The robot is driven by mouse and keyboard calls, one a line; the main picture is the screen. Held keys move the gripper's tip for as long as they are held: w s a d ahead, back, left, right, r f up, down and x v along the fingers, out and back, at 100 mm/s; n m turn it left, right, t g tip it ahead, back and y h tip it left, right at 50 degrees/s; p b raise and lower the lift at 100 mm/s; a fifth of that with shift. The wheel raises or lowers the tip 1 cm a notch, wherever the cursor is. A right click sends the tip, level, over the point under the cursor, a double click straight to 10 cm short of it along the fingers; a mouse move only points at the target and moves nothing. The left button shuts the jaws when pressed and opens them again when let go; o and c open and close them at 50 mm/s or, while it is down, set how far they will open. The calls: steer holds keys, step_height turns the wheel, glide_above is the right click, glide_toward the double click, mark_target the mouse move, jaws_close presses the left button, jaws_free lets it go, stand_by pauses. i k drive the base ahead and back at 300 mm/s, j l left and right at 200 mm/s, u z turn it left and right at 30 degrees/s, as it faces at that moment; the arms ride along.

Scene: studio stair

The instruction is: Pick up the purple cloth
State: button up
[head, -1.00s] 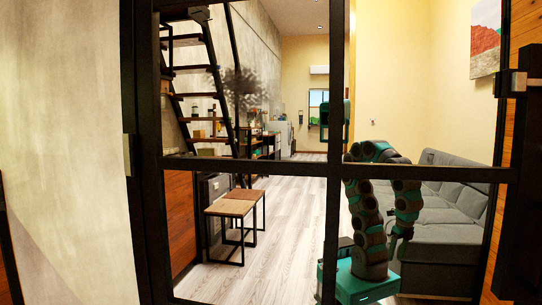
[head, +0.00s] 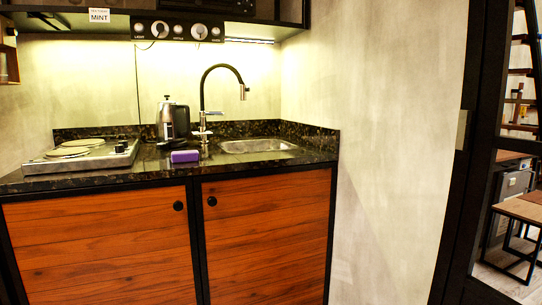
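The purple cloth (head: 185,156) looks like a small folded block with a paler lower edge. It lies on the dark speckled counter (head: 110,176), near its front edge, left of the sink and in front of the kettle and tap. Nothing hides its front. My gripper is not in view.
A black kettle (head: 173,119) and a tall tap (head: 204,112) stand behind the cloth. A sink (head: 258,146) is to the right, a two-plate hob (head: 82,156) to the left. A shelf (head: 262,27) overhangs. Wooden cabinet doors (head: 266,238) front the counter. A dark door frame (head: 462,180) stands right.

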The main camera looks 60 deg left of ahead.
mark_target(192, 155)
steer(key=u, duration=2.8)
steer(key=i+j, duration=0.15)
steer(key=i, duration=0.15)
